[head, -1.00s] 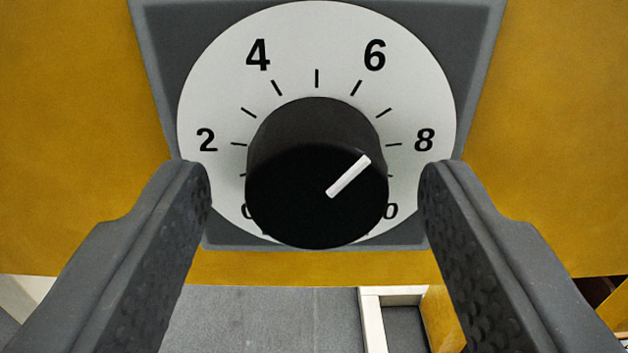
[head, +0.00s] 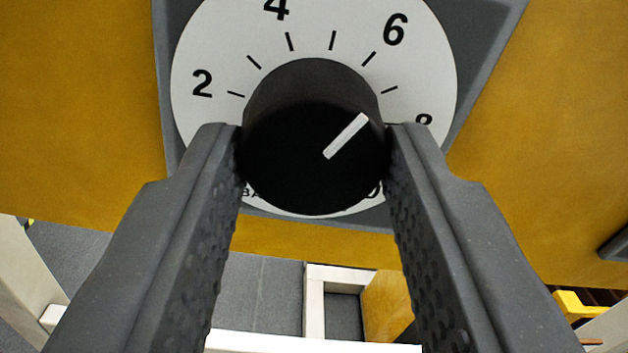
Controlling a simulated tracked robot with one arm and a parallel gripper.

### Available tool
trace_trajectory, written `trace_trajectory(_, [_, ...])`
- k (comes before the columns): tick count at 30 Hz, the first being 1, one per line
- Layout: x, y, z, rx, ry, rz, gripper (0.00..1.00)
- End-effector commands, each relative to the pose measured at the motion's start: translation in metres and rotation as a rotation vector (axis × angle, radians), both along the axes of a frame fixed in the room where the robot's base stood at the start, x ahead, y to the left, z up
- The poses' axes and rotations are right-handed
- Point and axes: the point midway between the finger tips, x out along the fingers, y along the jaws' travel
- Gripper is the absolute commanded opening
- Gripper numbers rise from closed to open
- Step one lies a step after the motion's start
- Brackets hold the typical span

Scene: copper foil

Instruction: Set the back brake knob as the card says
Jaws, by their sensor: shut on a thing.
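The black brake knob (head: 310,150) stands out from a white dial (head: 210,50) on a grey plate (head: 480,30). Its white pointer line slants up and right, roughly toward the 6 mark. The numbers 2, 4, 6 and part of 8 show; the knob and my gripper hide the low end of the scale. A scrap of lettering shows at the dial's lower left, too covered to read. My gripper (head: 313,150) is shut on the knob, one finger on each side. The card is not in view.
The dial's plate is fixed to a yellow panel (head: 80,120). Below are a grey floor (head: 262,295) and a whitish frame (head: 314,310). A yellow object (head: 580,305) is at the lower right, and a dark grey part (head: 614,245) sits at the right edge.

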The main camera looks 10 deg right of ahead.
Motion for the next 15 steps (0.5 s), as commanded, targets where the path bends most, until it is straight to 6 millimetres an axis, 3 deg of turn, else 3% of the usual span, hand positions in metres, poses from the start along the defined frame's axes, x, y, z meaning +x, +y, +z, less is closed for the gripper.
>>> trace_trajectory(5, [0.0001,0.0001,-0.0006,0.001,0.003,-0.001,0.12])
trace_trajectory(6, [0.0001,0.0001,-0.0005,0.001,0.003,0.0,0.46])
trace_trajectory(7, [0.0001,0.0001,-0.0004,0.001,0.003,0.0,0.55])
trace_trajectory(15, [0.0,0.0001,-0.0003,0.002,0.002,0.001,0.57])
